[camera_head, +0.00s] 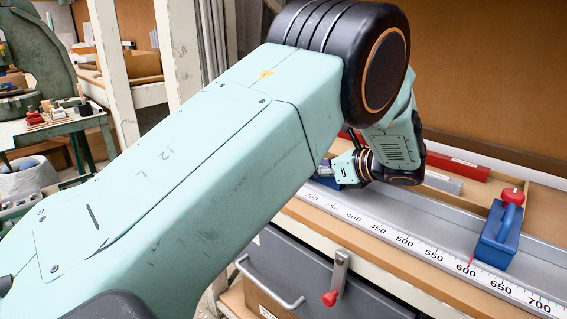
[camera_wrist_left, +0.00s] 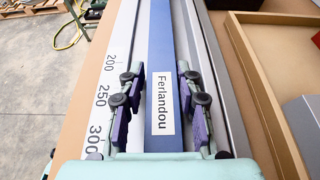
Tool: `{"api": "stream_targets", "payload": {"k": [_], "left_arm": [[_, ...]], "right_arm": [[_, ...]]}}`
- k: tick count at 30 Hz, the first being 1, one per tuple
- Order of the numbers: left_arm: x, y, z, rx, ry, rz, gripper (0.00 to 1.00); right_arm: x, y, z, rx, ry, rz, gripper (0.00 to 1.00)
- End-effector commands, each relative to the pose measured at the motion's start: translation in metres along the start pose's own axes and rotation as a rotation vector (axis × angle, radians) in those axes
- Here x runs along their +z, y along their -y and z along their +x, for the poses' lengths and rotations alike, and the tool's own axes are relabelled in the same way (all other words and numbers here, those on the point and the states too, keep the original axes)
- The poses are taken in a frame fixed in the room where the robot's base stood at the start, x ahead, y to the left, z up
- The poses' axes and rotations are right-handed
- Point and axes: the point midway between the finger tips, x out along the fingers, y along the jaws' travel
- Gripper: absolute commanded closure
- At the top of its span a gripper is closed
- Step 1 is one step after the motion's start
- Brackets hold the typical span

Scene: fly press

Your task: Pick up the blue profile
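My left gripper (camera_wrist_left: 164,75) is open, one finger on each side of the profile near the label. The fingers look close to its edges; I cannot tell whether they touch. In the head view my left gripper (camera_head: 345,167) is low over the rail, partly behind my own arm, and the profile is mostly hidden there. My right gripper is in neither view.
A blue stop with a handle (camera_head: 498,236) sits on the scaled rail (camera_head: 385,227) near the 600 mark. A red bar (camera_head: 458,165) and a grey bar (camera_head: 442,182) lie behind the rail. A wooden tray (camera_wrist_left: 268,50) is at right in the wrist view.

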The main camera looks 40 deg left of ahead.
Motion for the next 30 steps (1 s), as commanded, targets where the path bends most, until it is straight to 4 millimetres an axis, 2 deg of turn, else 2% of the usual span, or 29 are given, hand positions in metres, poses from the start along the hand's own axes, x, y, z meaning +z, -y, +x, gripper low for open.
{"api": "stream_targets", "payload": {"k": [2,12,23,26,30], "left_arm": [[0.000,0.000,-0.001,-0.001,0.000,0.001,0.70],[0.000,0.000,-0.001,-0.001,0.001,0.001,0.99],[0.003,0.000,-0.001,-0.002,0.001,0.000,1.00],[0.012,0.000,-0.005,-0.002,0.001,-0.001,1.00],[0.038,0.000,-0.015,-0.003,0.002,-0.003,1.00]], "right_arm": [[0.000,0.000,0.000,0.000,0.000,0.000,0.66],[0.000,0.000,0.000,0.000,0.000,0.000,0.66],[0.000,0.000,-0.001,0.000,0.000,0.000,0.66],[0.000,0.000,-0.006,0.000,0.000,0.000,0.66],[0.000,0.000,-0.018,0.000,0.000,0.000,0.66]]}}
